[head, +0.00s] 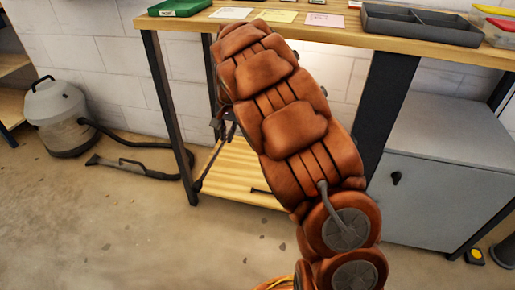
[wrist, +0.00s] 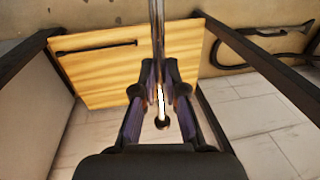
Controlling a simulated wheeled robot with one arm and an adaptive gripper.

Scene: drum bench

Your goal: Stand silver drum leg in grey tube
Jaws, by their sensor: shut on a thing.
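My gripper (wrist: 159,80) is shut on the silver drum leg (wrist: 158,32). In the wrist view the leg runs from the top edge of the picture down between the fingers and ends in a dark round tip just behind them. In the head view my orange arm hides most of the gripper. A thin dark-looking rod, apparently the leg (head: 210,162), slants down and left from the gripper to a small dark end near the bench's front left post.
The wooden bench top (head: 340,33) holds a green box (head: 180,7), paper notes and a grey tray (head: 420,24). Below is a wooden shelf (head: 235,172) with a dark bar (wrist: 95,47). A grey cabinet (head: 435,180) stands right, a vacuum cleaner (head: 57,115) left. The front left floor is clear.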

